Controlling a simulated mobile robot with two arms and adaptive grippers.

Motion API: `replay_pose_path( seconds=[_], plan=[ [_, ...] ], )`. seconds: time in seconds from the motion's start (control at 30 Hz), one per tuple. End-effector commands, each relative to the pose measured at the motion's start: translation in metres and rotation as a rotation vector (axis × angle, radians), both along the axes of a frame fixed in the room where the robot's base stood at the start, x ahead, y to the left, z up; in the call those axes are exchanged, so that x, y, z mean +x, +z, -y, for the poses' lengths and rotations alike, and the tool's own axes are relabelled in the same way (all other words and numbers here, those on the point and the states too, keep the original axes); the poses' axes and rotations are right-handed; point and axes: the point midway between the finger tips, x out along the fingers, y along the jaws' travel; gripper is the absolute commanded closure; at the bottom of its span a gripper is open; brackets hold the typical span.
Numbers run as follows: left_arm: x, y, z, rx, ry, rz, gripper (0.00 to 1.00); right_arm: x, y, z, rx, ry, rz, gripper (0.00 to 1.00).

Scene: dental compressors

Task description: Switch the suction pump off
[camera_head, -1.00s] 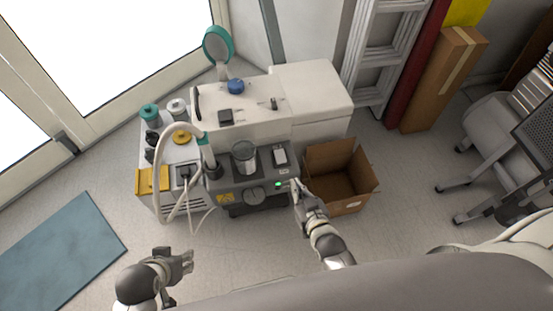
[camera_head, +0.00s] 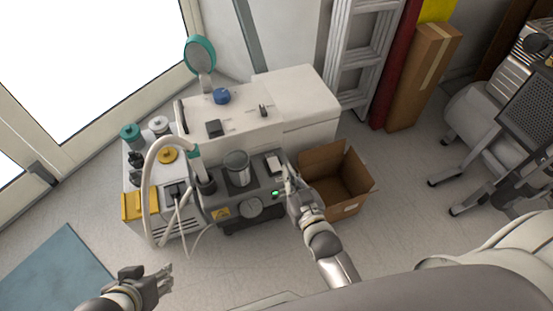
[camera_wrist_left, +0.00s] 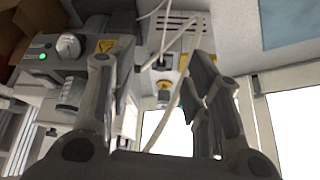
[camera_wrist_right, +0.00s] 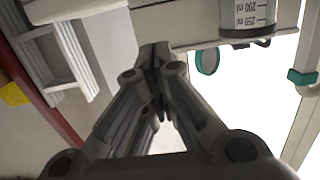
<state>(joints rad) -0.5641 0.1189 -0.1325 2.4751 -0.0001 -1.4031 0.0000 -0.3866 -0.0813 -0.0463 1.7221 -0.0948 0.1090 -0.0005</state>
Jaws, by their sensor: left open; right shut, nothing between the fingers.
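The suction pump (camera_head: 232,203) is a dark grey unit with a clear jar (camera_head: 237,168), a round knob (camera_head: 250,208) and a lit green lamp (camera_head: 275,194) on its front. It also shows in the left wrist view, upside down, with its lamp (camera_wrist_left: 43,56) green. My right gripper (camera_head: 289,180) is shut and empty at the pump's right front corner, close to the lamp; I cannot tell whether it touches. My left gripper (camera_head: 163,276) is open and empty, low in front of the pump.
An open cardboard box (camera_head: 343,183) stands right of the pump. A white cabinet (camera_head: 300,95) is behind it. A white hose (camera_head: 149,190) and cables hang at the left by yellow-trimmed equipment (camera_head: 138,206). A ladder (camera_head: 358,60) leans behind. The floor in front is clear.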

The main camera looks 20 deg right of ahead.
Motion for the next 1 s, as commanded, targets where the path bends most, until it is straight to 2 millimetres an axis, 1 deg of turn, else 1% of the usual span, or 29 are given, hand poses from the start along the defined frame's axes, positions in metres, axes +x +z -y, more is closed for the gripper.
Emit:
replay_pose_path(
  seconds=[0.17,0.37,0.6,0.8,1.0],
  plan=[
    [0.025,0.007,0.008,-0.025,-0.01,0.119,0.55,0.021,-0.003,-0.001,0.0,0.0,0.002,1.0],
    [0.056,0.025,0.019,-0.062,-0.022,0.289,0.55,0.047,-0.007,-0.001,0.0,0.0,0.002,1.0],
    [0.088,0.053,0.032,-0.108,-0.037,0.493,0.55,0.075,-0.011,-0.002,0.0,0.0,0.001,1.0],
    [0.107,0.081,0.041,-0.148,-0.048,0.663,0.55,0.097,-0.014,-0.003,0.0,0.0,0.001,1.0],
    [0.121,0.111,0.049,-0.188,-0.059,0.833,0.55,0.096,-0.03,-0.003,0.0,0.0,-0.002,1.0]
  ],
)
